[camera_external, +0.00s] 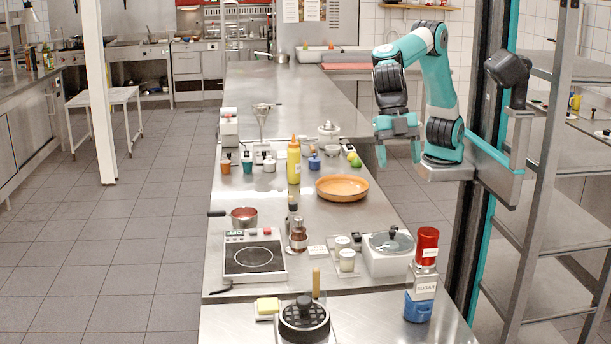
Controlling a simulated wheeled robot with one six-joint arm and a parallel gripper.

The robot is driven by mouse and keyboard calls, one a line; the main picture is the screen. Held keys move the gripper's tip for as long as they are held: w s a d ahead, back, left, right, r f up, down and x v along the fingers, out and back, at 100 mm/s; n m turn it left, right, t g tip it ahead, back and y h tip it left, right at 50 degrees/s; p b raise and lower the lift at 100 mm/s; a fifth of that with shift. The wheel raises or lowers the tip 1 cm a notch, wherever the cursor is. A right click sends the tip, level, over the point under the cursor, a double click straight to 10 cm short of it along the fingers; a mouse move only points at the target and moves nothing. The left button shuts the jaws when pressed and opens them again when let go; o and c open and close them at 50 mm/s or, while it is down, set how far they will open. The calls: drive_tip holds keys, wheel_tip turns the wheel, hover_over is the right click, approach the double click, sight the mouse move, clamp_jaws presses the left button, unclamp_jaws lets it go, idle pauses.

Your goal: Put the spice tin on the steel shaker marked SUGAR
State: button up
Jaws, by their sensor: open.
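The spice tin (427,240) looks like a red cylinder with a pale label band. It stands upright on top of the steel shaker (424,271), at the right front of the steel counter. The shaker is upright and carries a white label that seems to read SUGAR. A blue mug or cup (418,308) stands in front of it and hides its lower part. My gripper (398,154) is open and empty, fingers pointing down, raised well behind and above the tin and apart from it.
A white pot with a glass lid (388,252) stands left of the shaker. An orange dish (341,187), a yellow bottle (294,161) and a hot plate (254,257) are further left. A dark round pan (304,320) is at the front. Shelving (555,235) stands right.

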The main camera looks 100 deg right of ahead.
drive_tip(key=s+d+f+m, duration=0.1)
drive_tip(key=s+d+m, duration=0.15)
drive_tip(key=d, duration=0.65)
drive_tip(key=s+d+m, duration=0.2)
drive_tip(key=d+m, duration=0.2)
drive_tip(key=d, duration=0.6)
drive_tip(key=s+d+f+m, duration=0.4)
drive_tip(key=s+d, duration=0.3)
drive_tip(key=shift+s+d+f+t, duration=0.2)
drive_tip(key=shift+s+d+t, duration=0.15)
drive_tip(key=shift+s+t, duration=0.05)
